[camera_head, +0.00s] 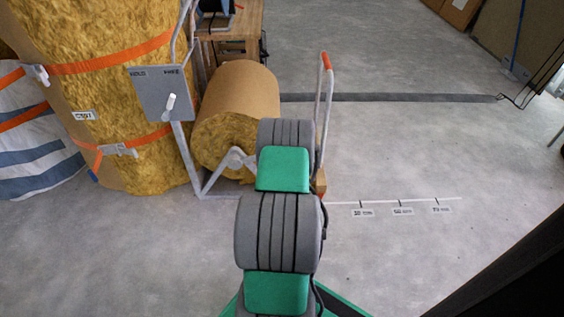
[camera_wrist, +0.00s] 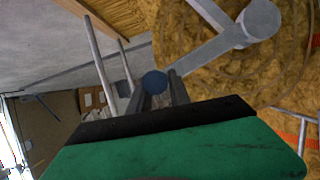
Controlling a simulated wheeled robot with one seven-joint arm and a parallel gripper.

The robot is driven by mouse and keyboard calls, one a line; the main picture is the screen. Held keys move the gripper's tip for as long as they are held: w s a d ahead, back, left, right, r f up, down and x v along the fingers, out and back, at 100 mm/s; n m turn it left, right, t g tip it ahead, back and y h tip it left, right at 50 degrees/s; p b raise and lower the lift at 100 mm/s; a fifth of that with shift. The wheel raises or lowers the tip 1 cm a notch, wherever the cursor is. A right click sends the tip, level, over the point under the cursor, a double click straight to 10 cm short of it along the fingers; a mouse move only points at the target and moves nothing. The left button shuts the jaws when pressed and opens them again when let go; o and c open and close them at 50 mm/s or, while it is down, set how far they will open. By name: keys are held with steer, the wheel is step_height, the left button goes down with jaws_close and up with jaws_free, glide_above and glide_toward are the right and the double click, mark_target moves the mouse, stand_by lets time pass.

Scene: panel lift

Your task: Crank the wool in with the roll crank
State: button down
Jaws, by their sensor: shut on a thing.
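The wool roll (camera_head: 226,135) is a yellow wool cylinder in brown paper, lying in a grey frame. Its wool end face also fills the upper right of the wrist view (camera_wrist: 270,65). The roll crank (camera_head: 236,158) is a light grey arm on the roll's end. In the wrist view the crank's round hub (camera_wrist: 261,19) is upper right, and its arm slopes down-left towards my fingers. My gripper (camera_wrist: 160,79) is shut on the crank's dark blue knob (camera_wrist: 154,82). In the head view my own arm hides the gripper and knob.
A tall strapped wool bale (camera_head: 110,70) and a striped bag (camera_head: 35,150) stand left. A grey box with a white lever (camera_head: 160,92) is on a post. An orange-tipped lever (camera_head: 326,62) rises right of the roll. Marked floor labels (camera_head: 400,211) lie right, with clear floor around.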

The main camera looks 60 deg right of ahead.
steer(key=shift+a, duration=0.1)
steer(key=c, duration=1.2)
jaws_free()
steer(key=p+v, duration=0.3)
steer(key=v, duration=0.4)
steer(key=shift+s+a+r, duration=0.2)
steer(key=shift+s, duration=0.05)
